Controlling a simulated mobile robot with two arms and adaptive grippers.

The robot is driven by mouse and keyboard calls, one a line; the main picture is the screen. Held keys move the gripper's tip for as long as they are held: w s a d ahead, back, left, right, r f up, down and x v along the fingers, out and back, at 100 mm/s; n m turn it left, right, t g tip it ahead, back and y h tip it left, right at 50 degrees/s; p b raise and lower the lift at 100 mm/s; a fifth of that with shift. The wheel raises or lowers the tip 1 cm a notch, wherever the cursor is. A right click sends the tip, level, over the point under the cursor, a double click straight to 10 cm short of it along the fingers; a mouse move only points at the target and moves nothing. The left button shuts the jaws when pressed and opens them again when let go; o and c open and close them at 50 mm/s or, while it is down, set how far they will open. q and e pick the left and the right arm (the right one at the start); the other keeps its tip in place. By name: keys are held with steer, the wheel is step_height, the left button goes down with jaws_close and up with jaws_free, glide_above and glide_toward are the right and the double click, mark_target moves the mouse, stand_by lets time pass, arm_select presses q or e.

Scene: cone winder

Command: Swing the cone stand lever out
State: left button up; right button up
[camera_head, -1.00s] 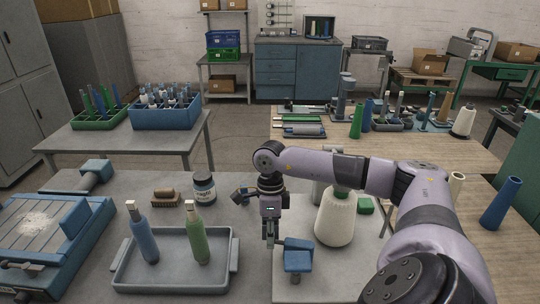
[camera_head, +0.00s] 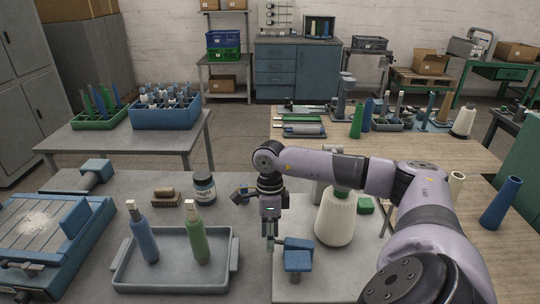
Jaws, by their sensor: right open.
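A white yarn cone (camera_head: 335,218) with a green tip stands on the grey machine plate, right of my right gripper. A blue block on a short post (camera_head: 298,256) stands in front of the cone, close to the right of the fingertips. A small blue and dark part (camera_head: 240,193) shows behind and left of my wrist. I cannot tell for sure which blue part is the cone stand lever. My right gripper (camera_head: 270,244) points down, open and empty, beside the blue block; whether it touches is unclear. My forearm hides part of the stand behind. My left gripper is not in view.
A grey tray (camera_head: 174,284) with a blue and a green bobbin stands at the left. A green box (camera_head: 365,205) sits near the cone. A blue cone (camera_head: 501,203) stands on the right table.

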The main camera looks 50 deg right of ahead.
step_height(320, 180, up, 12)
steer(key=w+d, duration=0.1)
steer(key=shift+w+d, duration=0.25)
steer(key=shift+d, duration=0.15)
steer(key=shift+f, duration=0.15)
stand_by(0.4)
